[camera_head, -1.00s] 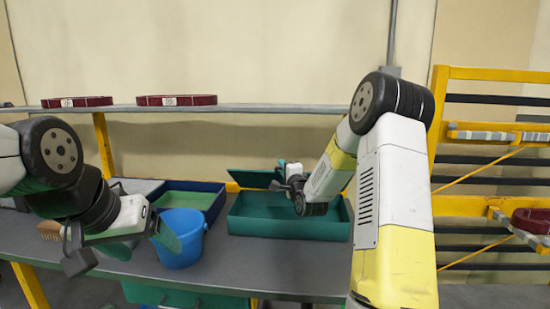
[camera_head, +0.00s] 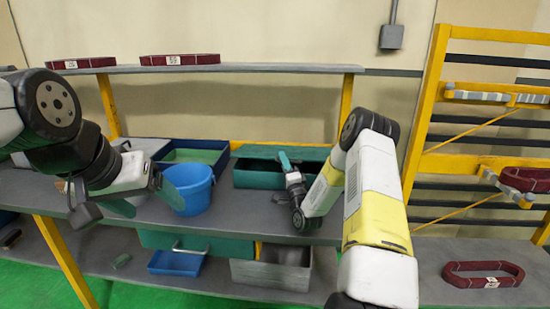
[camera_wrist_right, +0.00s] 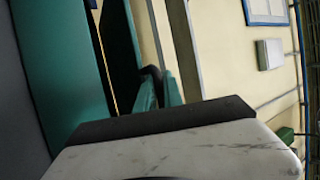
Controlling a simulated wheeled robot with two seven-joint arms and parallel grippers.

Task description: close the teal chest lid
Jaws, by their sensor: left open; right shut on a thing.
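The teal chest (camera_head: 255,178) stands on the tabletop right of centre. Its lid (camera_head: 265,151) is a teal panel along the back, with a dark gap between it and the chest's front wall. My right gripper (camera_head: 284,161) reaches over the chest and is shut at the lid's edge; the arm hides part of the contact. In the right wrist view its teal fingers (camera_wrist_right: 158,95) close on a dark edge beside the teal panels (camera_wrist_right: 70,70). My left gripper (camera_head: 103,209) is open and empty, left of the blue bucket.
A blue bucket (camera_head: 188,187) stands left of the chest, with a blue-rimmed bin (camera_head: 225,160) behind it. A shelf (camera_head: 240,69) with dark red rings (camera_head: 180,59) runs above. The lower shelf holds a blue tray (camera_head: 176,263) and a grey box (camera_head: 272,272).

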